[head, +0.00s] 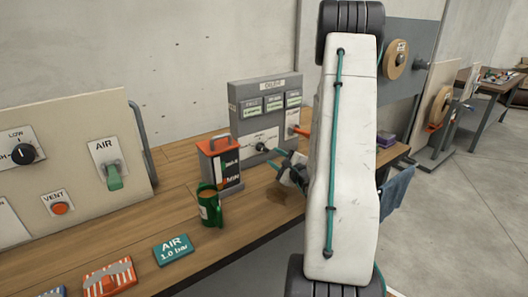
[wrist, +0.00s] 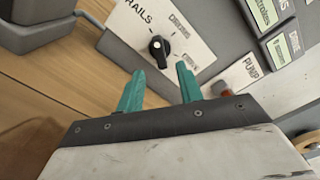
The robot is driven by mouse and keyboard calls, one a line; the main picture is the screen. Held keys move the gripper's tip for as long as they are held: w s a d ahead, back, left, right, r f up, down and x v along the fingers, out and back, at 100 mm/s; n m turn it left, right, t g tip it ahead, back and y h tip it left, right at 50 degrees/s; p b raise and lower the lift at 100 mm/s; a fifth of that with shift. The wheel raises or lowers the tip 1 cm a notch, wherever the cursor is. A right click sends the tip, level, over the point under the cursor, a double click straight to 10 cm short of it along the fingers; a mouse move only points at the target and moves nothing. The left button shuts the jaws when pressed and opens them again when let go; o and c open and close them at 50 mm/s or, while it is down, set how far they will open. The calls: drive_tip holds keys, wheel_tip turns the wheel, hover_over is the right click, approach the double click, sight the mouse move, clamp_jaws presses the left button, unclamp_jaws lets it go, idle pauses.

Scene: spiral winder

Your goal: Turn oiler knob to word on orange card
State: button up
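The oiler panel (head: 240,130) is a grey upright box on the bench with a sign on top. Its black knob (wrist: 160,48) sits on a white plate (wrist: 180,28) in the wrist view. "RAILS" is printed left of the knob; smaller words to its right are hard to read. A pale mark shows on the knob's left side. My gripper (wrist: 158,88) is open, its teal fingers apart just short of the knob, not touching it. In the head view my gripper (head: 279,170) is in front of the panel. An orange striped card (head: 118,282) lies at the front; its word is unreadable.
A red-topped box (head: 222,158) and a green mug (head: 209,207) stand left of my gripper. A teal "AIR 1.0 bar" card (head: 173,250) lies on the bench. An AIR panel (head: 75,150) stands left.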

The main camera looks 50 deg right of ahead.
sight(266, 150)
drive_tip(key=x, duration=0.6)
clamp_jaws()
